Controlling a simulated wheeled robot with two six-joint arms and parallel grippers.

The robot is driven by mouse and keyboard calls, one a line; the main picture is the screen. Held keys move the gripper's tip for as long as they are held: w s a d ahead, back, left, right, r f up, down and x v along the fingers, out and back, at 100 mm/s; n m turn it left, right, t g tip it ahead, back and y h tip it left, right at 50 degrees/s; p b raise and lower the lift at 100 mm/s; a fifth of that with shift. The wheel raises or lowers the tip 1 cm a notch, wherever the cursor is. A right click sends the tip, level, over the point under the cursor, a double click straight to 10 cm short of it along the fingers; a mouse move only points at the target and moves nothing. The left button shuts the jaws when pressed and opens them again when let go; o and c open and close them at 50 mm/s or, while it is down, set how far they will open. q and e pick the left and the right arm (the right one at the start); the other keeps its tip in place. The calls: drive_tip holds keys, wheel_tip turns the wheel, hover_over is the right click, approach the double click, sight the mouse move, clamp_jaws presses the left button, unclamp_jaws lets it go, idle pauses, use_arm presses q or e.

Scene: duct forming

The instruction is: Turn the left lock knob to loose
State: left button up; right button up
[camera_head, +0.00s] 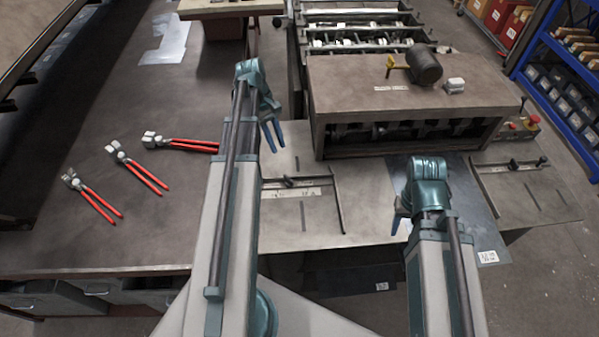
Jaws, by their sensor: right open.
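The left lock knob (289,182) is a small dark knob on a rail across the left grey plate, in front of the machine. My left gripper (274,140) has two blue fingers pointing down, with a gap between them. It is empty, above and behind the knob in the picture, and apart from it. My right gripper (398,222) is open and low over the dark sheet; its arm hides part of it. Another dark knob (542,161) sits on the right plate's rail.
The machine (410,85) stands behind the plates, with a dark cylinder (424,66) on top. Several red-handled pliers (140,172) lie on the left table. A dark sheet (470,215) with a white label lies between the plates. Blue shelving (560,75) stands at right.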

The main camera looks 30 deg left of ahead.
sight(290, 179)
use_arm(q)
drive_tip(key=b+x, duration=1.3)
drive_tip(key=x, duration=0.1)
drive_tip(key=shift+r, duration=0.1)
clamp_jaws()
